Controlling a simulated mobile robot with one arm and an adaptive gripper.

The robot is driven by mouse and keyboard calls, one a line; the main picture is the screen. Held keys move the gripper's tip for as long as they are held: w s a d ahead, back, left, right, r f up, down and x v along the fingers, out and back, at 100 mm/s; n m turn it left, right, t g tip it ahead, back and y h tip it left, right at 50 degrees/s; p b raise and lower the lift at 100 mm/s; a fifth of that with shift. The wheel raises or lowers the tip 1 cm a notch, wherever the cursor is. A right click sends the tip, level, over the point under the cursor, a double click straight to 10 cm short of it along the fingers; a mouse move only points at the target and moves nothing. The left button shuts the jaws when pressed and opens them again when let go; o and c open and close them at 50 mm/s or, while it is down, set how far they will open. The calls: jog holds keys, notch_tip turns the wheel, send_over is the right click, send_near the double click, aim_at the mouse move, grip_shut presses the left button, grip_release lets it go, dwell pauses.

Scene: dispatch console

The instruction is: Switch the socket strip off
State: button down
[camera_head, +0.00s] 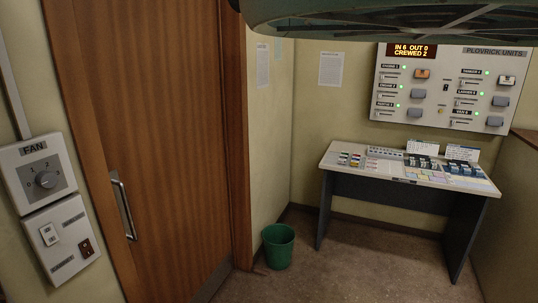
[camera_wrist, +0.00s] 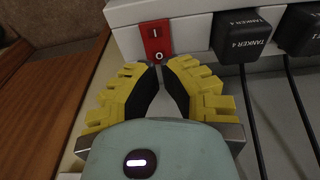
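In the wrist view, the end of the white socket strip (camera_wrist: 190,32) runs across the top. A red rocker switch (camera_wrist: 157,40) is set in its left end, with "I" above and "O" below. I cannot tell which side is pressed. A black plug marked TANKER 4 (camera_wrist: 242,40) sits just right of the switch. My gripper (camera_wrist: 161,68) has yellow-backed fingers with dark pads. Its tips come together just below the "O" end of the switch, with nothing seen between them. Whether they touch the switch is unclear. I cannot pick out the strip for certain in the head view.
Another black plug (camera_wrist: 300,30) and dark cables lie at the right of the wrist view. Brown wood (camera_wrist: 35,110) shows at its left. In the head view are a desk (camera_head: 400,176), a wall panel (camera_head: 450,88), a green bin (camera_head: 278,246) and a wooden door (camera_head: 150,120).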

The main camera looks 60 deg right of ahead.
jog(key=shift+f+b, duration=1)
jog(key=shift+f, duration=0.25)
dwell(0.5)
jog(key=shift+r, duration=0.15)
jog(key=shift+r+p, duration=1.95)
jog(key=shift+r, duration=1.45)
